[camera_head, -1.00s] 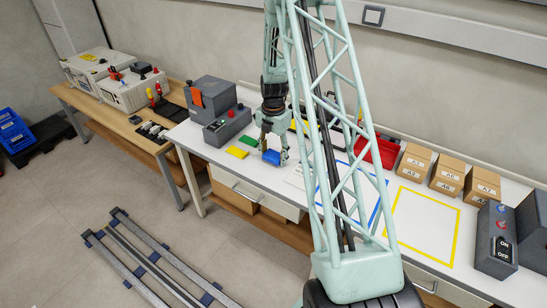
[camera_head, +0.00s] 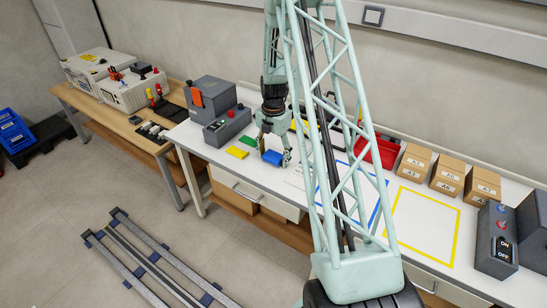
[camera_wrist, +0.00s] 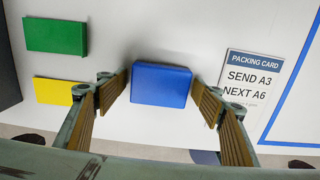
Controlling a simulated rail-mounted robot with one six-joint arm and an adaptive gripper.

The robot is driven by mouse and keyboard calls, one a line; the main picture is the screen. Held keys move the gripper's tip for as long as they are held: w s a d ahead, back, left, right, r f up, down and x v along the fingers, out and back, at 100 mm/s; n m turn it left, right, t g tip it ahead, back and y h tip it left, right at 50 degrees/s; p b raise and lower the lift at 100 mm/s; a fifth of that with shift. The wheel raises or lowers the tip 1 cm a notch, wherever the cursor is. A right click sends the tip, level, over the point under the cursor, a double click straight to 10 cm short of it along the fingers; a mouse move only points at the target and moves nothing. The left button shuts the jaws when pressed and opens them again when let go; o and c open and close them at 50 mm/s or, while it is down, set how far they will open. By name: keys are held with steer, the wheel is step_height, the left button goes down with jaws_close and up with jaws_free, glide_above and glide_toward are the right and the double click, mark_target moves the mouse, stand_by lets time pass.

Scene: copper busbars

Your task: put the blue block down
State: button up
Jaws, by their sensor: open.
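The blue block (camera_wrist: 161,84) lies flat on the white table, between the fingers of my gripper (camera_wrist: 163,100) in the wrist view. The fingers are spread, with a visible gap to the block on each side. In the head view my gripper (camera_head: 273,150) is low over the table around the blue block (camera_head: 272,158). A green block (camera_wrist: 56,36) and a yellow block (camera_wrist: 54,91) lie to the left of it in the wrist view.
A packing card (camera_wrist: 249,82) reading "SEND A3, NEXT A6" lies right of the block. A grey control box (camera_head: 227,126) stands behind the blocks. Labelled cartons (camera_head: 447,175), a red bin (camera_head: 381,150) and a yellow-outlined area (camera_head: 422,225) are further right.

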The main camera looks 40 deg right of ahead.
mark_target(273, 155)
steer(key=shift+r, duration=0.15)
step_height(273, 155, up, 12)
steer(key=p, duration=0.1)
steer(key=shift+p, duration=0.35)
stand_by(0.7)
